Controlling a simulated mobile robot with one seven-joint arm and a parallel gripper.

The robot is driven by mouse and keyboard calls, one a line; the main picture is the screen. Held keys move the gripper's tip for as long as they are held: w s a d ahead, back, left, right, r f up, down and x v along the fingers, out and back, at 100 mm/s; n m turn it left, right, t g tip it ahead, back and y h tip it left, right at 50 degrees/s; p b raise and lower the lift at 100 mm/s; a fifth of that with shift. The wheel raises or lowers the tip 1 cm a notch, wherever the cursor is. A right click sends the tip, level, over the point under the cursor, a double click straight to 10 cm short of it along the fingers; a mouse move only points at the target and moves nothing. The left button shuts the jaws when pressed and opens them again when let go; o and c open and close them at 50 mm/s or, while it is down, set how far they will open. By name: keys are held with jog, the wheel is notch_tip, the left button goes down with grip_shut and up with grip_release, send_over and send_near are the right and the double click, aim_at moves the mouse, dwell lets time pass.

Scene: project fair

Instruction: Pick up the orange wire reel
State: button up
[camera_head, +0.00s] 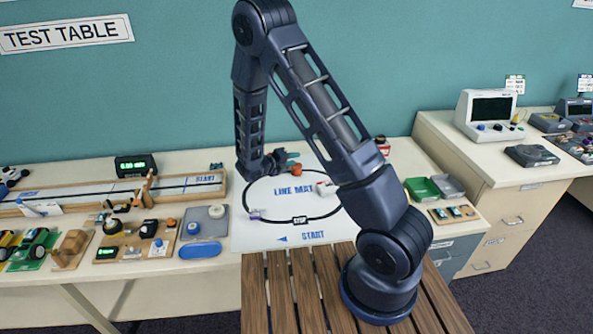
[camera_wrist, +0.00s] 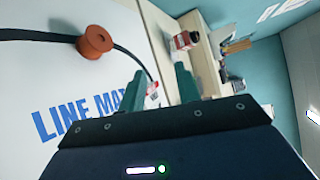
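In the head view the reel (camera_head: 296,170) shows just below and right of my gripper (camera_head: 288,158). In the wrist view my gripper (camera_wrist: 160,75) has its two teal fingers apart with nothing held between them. The reel is outside the fingers, to their left in that view. In the head view my arm hides part of the mat.
A white block (camera_head: 326,188) and a small purple item (camera_head: 255,214) are on the mat. A red-labelled jar (camera_head: 382,146) stands at the back right. Green (camera_head: 422,188) and grey (camera_head: 448,186) trays lie to the right. Boards with parts (camera_head: 139,240) crowd the left.

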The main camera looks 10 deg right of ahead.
aim_at(294, 168)
jog(key=a+f+n+t, duration=0.1)
jog(key=a+f+n, duration=0.1)
jog(key=f, duration=0.1)
jog(key=a+f+n+t+y, duration=0.1)
jog(key=a+f+n, duration=0.1)
jog(key=a+f+n+t, duration=0.1)
jog(key=f+n, duration=0.2)
jog(key=shift+w+a+f+y, duration=0.3)
jog(key=shift+a+y, duration=0.1)
jog(key=x, duration=0.4)
jog(key=shift+w+d, duration=0.25)
jog(key=shift+w, duration=0.1)
jog(key=shift+x, duration=2.95)
jog(key=shift+s+f, duration=0.1)
jog(key=shift+f, duration=0.05)
grip_shut()
